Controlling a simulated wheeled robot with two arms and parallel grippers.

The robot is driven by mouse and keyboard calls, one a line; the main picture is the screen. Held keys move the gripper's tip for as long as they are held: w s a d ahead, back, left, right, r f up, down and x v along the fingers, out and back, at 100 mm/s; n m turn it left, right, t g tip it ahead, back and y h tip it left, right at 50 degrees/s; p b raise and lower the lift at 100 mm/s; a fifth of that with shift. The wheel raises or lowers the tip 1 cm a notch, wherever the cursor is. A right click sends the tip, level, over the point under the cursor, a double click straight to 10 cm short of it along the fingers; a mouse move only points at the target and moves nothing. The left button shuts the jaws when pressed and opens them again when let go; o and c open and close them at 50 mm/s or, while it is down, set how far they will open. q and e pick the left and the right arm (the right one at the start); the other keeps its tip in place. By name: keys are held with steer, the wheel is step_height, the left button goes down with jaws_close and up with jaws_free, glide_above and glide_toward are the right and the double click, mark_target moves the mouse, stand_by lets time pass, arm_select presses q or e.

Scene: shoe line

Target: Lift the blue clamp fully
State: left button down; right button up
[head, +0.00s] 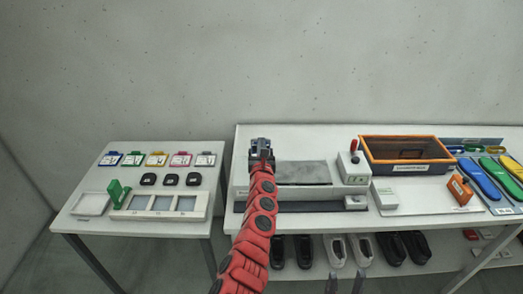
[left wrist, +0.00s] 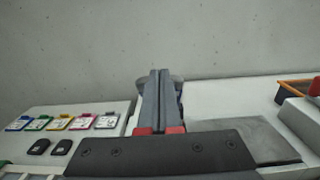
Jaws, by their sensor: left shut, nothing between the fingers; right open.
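I cannot make out a blue clamp in either view. A green clamp (head: 118,193) stands upright on the left table, and an orange clamp (head: 460,190) is on the right bench. My left gripper (head: 261,150), on the red arm, is over the left end of the right bench; it hides what lies behind it. In the left wrist view its grey fingers (left wrist: 160,98) are pressed together with nothing between them. Two dark fingertips of my right gripper (head: 344,284) show apart at the bottom edge, below the bench; the rest is out of frame.
The right bench has a dark mat (head: 304,173), a switch box (head: 353,168), an orange-rimmed bin (head: 408,152) and coloured insoles (head: 480,178). Shoes stand on the shelf below.

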arm_select(q)
steer(key=w+r, duration=0.2)
steer(key=w, duration=0.1)
steer(key=shift+w+r, duration=0.15)
steer(key=shift+w, duration=0.05)
steer(key=shift+s, duration=0.1)
stand_by(1.3)
